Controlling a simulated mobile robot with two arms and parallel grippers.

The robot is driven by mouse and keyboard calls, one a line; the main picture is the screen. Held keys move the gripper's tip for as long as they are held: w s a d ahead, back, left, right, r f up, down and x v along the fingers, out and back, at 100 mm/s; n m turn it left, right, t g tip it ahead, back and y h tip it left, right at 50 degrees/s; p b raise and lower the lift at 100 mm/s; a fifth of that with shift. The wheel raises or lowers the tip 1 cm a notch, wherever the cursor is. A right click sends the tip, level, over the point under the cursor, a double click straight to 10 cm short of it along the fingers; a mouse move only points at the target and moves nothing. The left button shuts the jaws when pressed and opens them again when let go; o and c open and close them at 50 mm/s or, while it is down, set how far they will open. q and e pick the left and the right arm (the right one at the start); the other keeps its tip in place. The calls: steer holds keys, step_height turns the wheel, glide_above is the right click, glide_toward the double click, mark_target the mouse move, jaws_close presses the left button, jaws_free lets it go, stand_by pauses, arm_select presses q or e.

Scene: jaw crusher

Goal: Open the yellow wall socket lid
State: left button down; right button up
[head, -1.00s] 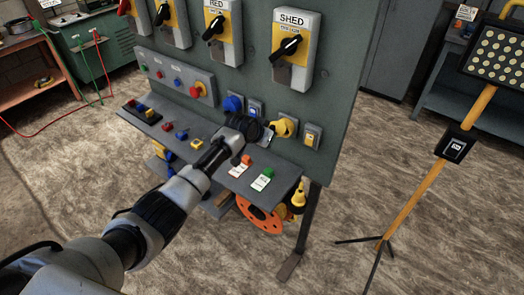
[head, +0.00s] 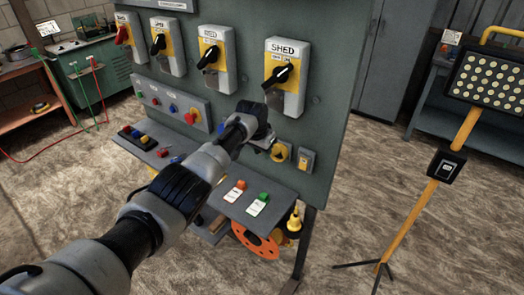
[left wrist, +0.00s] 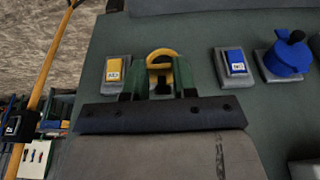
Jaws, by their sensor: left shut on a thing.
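The yellow wall socket (head: 280,152) sits low on the grey-green panel, below the SHED switch. In the head view its round front now shows a dark ring around a yellow middle, so the lid seems swung up off its face. My left gripper (head: 265,142) reaches in from the left, at the socket's upper left. In the left wrist view the green fingers of my left gripper (left wrist: 159,78) are shut on the yellow lid, whose curved yellow rim (left wrist: 161,56) shows between and beyond them. The gripped part is mostly hidden. My right gripper is out of view.
A yellow-fronted switch (head: 305,160) is beside the socket. A blue socket (left wrist: 288,58) and blue-fronted switch (left wrist: 235,63) show in the wrist view. The SHED switch box (head: 290,75) juts out above. A grey shelf (head: 225,205) with coloured buttons lies below.

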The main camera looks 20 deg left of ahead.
arm_select(q)
steer(key=c, duration=0.9)
jaws_free()
steer(key=shift+r, duration=0.45)
steer(key=v, duration=0.9)
steer(key=shift+s+a+r+b, duration=0.1)
steer(key=shift+s+r+b, duration=0.15)
steer(key=shift+r+b, duration=0.1)
